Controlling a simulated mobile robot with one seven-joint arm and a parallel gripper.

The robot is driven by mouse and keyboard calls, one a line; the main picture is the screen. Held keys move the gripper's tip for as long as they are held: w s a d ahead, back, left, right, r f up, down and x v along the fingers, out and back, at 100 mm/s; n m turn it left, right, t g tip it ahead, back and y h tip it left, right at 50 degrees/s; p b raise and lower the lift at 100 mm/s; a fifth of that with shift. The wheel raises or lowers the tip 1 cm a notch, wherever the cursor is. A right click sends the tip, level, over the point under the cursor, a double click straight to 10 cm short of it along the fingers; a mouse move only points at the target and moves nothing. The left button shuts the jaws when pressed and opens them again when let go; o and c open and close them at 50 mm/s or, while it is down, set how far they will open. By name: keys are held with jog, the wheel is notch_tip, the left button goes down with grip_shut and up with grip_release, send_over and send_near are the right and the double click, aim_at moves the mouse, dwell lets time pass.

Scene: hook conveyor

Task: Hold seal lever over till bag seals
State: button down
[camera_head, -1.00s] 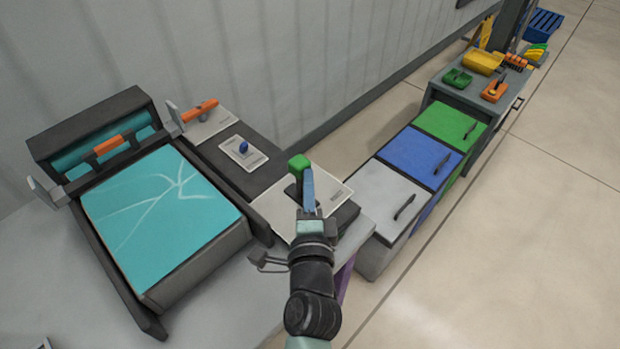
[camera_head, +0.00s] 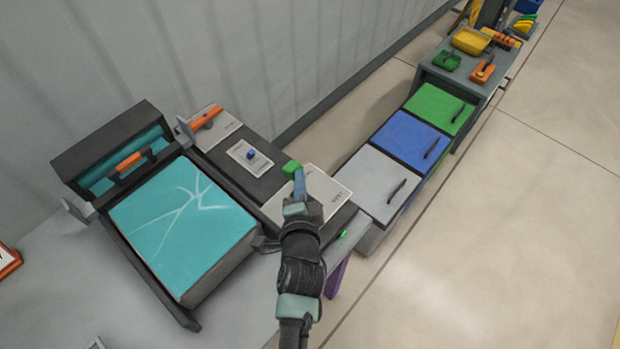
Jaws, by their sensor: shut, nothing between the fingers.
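A teal sheet with white crease lines (camera_head: 181,226), which looks like the bag, lies flat in a dark frame at the left. A green knob (camera_head: 291,168), which looks like the end of the seal lever, is above a pale plate on the dark console. My gripper (camera_head: 298,178) is shut and empty, its blue fingers right beside the knob. I cannot tell whether they touch it. The lever's shaft is hidden behind my gripper. A small green light (camera_head: 343,234) glows on the console's near edge, right of my wrist.
A blue knob (camera_head: 251,155) and an orange-handled lever (camera_head: 206,118) are farther back on the console. A second orange handle (camera_head: 130,162) crosses the frame's back. Grey, blue and green lidded bins (camera_head: 411,138) stand at the right. Open floor lies beyond them.

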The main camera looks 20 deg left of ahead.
jog(key=shift+w+a+p, duration=0.15)
jog(key=shift+a+p, duration=0.25)
jog(key=shift+a, duration=0.4)
dwell(1.7)
